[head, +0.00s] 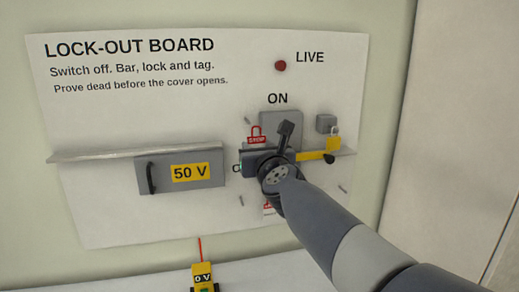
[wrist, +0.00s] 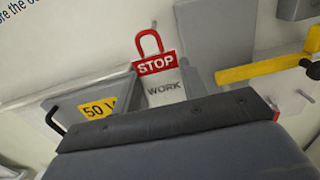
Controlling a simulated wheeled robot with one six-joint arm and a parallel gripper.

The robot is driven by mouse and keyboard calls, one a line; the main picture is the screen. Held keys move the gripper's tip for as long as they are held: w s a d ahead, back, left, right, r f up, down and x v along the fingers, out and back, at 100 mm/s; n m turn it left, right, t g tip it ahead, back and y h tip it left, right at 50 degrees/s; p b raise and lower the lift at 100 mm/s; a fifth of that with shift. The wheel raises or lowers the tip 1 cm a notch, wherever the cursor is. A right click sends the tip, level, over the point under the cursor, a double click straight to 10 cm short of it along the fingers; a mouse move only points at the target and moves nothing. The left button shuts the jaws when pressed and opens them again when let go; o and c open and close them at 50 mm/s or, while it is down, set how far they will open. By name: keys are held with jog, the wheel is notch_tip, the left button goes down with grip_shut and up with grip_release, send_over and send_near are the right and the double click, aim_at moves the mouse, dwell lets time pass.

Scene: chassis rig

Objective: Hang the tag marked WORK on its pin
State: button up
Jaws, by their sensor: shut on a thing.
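The tag marked WORK (wrist: 163,88) has a red loop on top and a red STOP band, and it faces the wrist camera. In the head view its red top (head: 256,136) stands just above my gripper (head: 262,158). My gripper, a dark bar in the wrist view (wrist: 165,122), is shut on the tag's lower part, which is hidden. A small pin (head: 247,120) sticks out of the board just above and left of the red loop. Other pins show at lower left (head: 241,200) and lower right (head: 342,188). I cannot tell which pin is marked WORK.
The switch (head: 286,130) is partly behind my gripper. A yellow bar (head: 312,157) with a yellow padlock (head: 333,144) lies to the right. A grey 50 V cover (head: 205,155) is at left. Another red-and-white item (head: 268,209) is partly hidden below. A yellow tester (head: 204,277) reads 0 V.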

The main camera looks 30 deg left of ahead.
aim_at(252, 137)
jog(key=shift+p+x, duration=2.55)
jog(key=shift+x, duration=2.55)
jog(key=shift+s+d, duration=0.2)
jog(key=shift+r+b+v, duration=0.1)
jog(key=shift+b+v, duration=0.85)
jog(key=shift+v, duration=1.1)
jog(key=shift+r+b+v, duration=0.15)
jog(key=shift+b+v, duration=0.8)
jog(key=shift+v, duration=1.15)
jog(key=shift+s, duration=0.1)
